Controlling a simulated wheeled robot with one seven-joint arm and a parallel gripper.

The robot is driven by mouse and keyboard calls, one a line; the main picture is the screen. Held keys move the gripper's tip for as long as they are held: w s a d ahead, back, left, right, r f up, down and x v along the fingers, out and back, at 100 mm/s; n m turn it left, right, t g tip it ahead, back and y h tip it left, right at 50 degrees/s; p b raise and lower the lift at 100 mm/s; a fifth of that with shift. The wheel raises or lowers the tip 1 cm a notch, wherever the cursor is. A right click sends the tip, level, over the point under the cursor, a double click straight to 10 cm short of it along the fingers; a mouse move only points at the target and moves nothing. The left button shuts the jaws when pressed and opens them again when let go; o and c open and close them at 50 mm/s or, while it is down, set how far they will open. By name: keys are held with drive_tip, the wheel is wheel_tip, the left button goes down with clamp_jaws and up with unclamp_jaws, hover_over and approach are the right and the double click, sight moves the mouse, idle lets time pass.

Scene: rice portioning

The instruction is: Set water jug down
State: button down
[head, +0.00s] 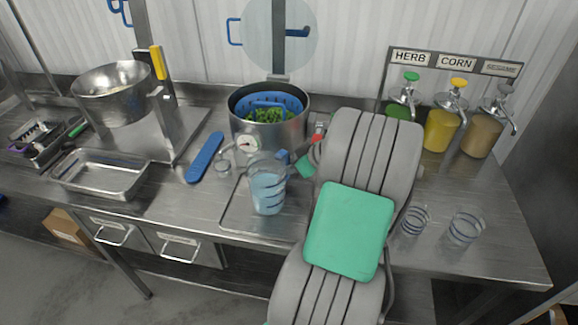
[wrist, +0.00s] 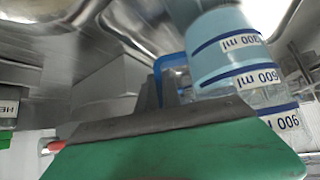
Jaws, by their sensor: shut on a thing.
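The water jug (head: 267,190) is clear with blue measuring bands and light blue water inside. It stands upright over the metal tray (head: 238,213) in front of the pot; I cannot tell whether its base touches the tray. My gripper (head: 286,160) is shut on the jug's blue handle at its right side, partly hidden by my arm. In the wrist view the jug (wrist: 235,60) fills the upper right with its volume marks showing, and the blue handle (wrist: 170,68) lies between the fingers.
The steel pot (head: 270,132) with a blue basket of greens stands just behind the jug. A blue utensil (head: 206,157) and an empty metal pan (head: 101,175) lie to the left. Two glasses (head: 414,220) and several pump dispensers (head: 441,128) stand to the right.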

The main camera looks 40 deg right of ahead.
drive_tip(key=c, duration=2)
unclamp_jaws()
drive_tip(key=shift+f, duration=0.15)
drive_tip(key=o, duration=0.5)
